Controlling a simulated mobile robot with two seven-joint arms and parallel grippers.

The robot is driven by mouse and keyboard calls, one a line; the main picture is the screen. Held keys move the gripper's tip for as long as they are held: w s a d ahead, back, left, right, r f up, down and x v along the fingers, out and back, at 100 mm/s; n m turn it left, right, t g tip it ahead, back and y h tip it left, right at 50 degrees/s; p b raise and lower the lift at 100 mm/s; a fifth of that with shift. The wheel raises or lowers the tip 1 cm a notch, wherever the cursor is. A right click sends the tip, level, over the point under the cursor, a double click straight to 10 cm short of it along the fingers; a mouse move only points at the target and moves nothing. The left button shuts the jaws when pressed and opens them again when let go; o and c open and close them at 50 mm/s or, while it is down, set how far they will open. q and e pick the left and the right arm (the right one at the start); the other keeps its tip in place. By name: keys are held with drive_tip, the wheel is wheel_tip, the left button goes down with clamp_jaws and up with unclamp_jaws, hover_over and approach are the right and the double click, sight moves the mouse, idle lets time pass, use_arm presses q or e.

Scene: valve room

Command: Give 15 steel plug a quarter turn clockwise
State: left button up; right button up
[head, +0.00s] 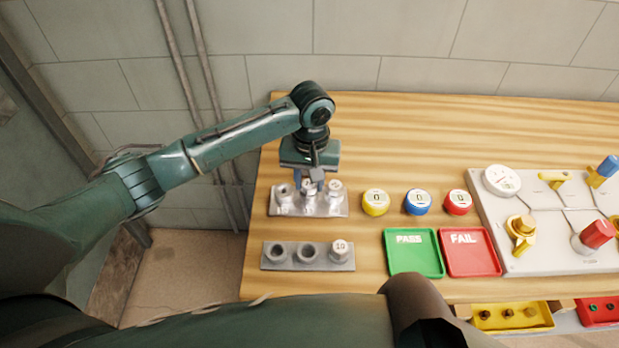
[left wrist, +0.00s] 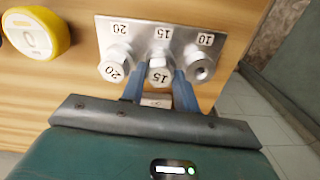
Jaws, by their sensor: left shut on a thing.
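The 15 steel plug (left wrist: 160,74) stands in the middle place of a metal block (head: 325,210), with its label facing the left wrist camera. My left gripper (left wrist: 158,80) has its two blue fingers on either side of this plug and is shut on it. In the head view the left gripper (head: 310,184) points down over the back block and mostly hides the plug. The 20 plug (left wrist: 115,64) sits beside it, and the place marked 10 (left wrist: 202,68) shows an open hole. My right gripper is not in view.
A second metal block (head: 290,262) in front holds the 10 plug (head: 340,250) and two empty sockets. Yellow (head: 376,202), blue (head: 417,201) and red (head: 458,202) round counters, PASS (head: 413,260) and FAIL (head: 470,258) trays and a valve panel (head: 545,215) stand to the right.

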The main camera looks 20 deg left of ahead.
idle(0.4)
use_arm(q)
drive_tip(key=shift+f+m, duration=0.15)
drive_tip(key=shift+m, duration=1.35)
drive_tip(key=shift+s+f+m, duration=0.1)
drive_tip(key=shift+m, duration=1.4)
drive_tip(key=shift+s+a+f, duration=0.1)
drive_tip(key=shift+f+m, duration=0.1)
drive_tip(key=shift+m, duration=1.4)
drive_tip(key=shift+a, duration=0.1)
